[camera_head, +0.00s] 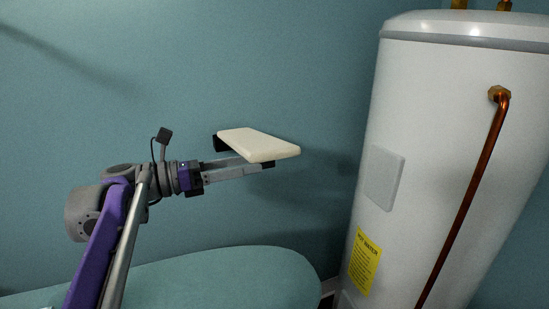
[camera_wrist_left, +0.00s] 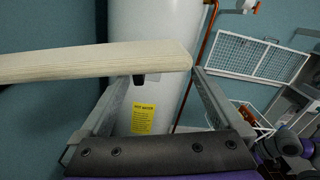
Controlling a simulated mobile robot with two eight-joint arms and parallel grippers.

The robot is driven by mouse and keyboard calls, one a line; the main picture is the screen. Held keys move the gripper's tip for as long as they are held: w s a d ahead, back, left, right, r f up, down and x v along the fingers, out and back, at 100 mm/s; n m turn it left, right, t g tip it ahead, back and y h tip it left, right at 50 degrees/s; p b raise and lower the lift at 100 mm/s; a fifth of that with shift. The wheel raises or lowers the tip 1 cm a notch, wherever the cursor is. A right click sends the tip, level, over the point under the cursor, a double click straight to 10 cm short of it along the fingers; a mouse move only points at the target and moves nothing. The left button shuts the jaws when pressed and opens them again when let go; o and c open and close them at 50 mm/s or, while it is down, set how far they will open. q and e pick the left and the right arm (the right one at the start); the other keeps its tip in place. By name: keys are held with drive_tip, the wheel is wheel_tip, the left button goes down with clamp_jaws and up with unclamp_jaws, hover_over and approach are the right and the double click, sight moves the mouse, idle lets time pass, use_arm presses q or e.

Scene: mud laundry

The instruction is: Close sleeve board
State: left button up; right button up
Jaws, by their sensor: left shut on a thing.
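The sleeve board is a cream, flat, narrow board (camera_head: 258,144), seen above the teal surface in the head view. In the left wrist view the pale board (camera_wrist_left: 90,62) runs from the left edge to between the fingertips. My left gripper (camera_head: 244,153) is shut on the board, with one finger on its near side and a dark fingertip at its far left corner. The gripper (camera_wrist_left: 167,75) also shows in the left wrist view with its fingers spread around the board's end. Any support or hinge under the board is hidden.
A rounded teal padded surface (camera_head: 220,278) lies below my left arm. A tall white water heater (camera_head: 450,130) with a copper pipe (camera_head: 470,195) and a yellow label (camera_head: 364,262) stands at right. A white wire rack (camera_wrist_left: 258,57) is on the far wall.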

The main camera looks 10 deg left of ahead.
sight(278, 156)
use_arm(q)
drive_tip(key=shift+w+d+t, duration=0.2)
drive_tip(key=shift+w+t, duration=0.1)
drive_tip(key=shift+w, duration=0.7)
drive_tip(key=w+d, duration=0.2)
drive_tip(key=w, duration=0.1)
drive_tip(key=w+d+f, duration=0.1)
drive_tip(key=w+d, duration=0.1)
drive_tip(key=d, duration=0.1)
drive_tip(key=shift+w+d, duration=0.15)
drive_tip(key=shift+w, duration=0.25)
drive_tip(key=shift+s+d, duration=0.15)
drive_tip(key=shift+d, duration=0.05)
use_arm(e)
drive_tip(key=shift+w+f, duration=0.45)
drive_tip(key=shift+w, duration=0.3)
use_arm(q)
clamp_jaws()
